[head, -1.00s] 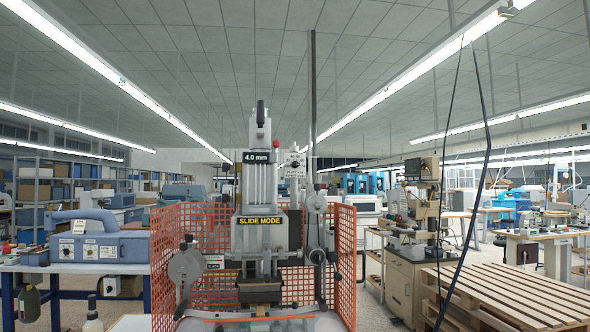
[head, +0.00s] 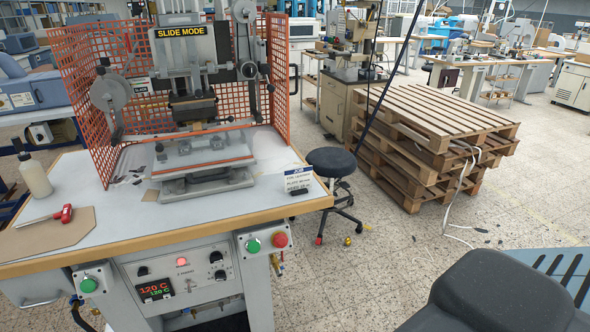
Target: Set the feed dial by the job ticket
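The job ticket (head: 299,181), a small card with a blue header, stands at the right front of the bench beside the press; its lines are too small to read surely. The foil stamping press (head: 190,70) stands on the bench with a "SLIDE MODE" label. A grey disc (head: 108,92) is on its left and a round dial-like part (head: 249,70) on its right; I cannot tell which is the feed dial. The front panel (head: 180,278) has black knobs (head: 216,257), a red lamp and a display (head: 155,290) reading 120 C. Neither gripper is in view.
An orange mesh guard (head: 84,95) surrounds the press's sides and back. A white bottle (head: 35,176) and a red-handled tool (head: 64,214) are at the bench's left. A black stool (head: 332,162) stands right of the bench, near stacked pallets (head: 430,130). Floor between is mostly clear.

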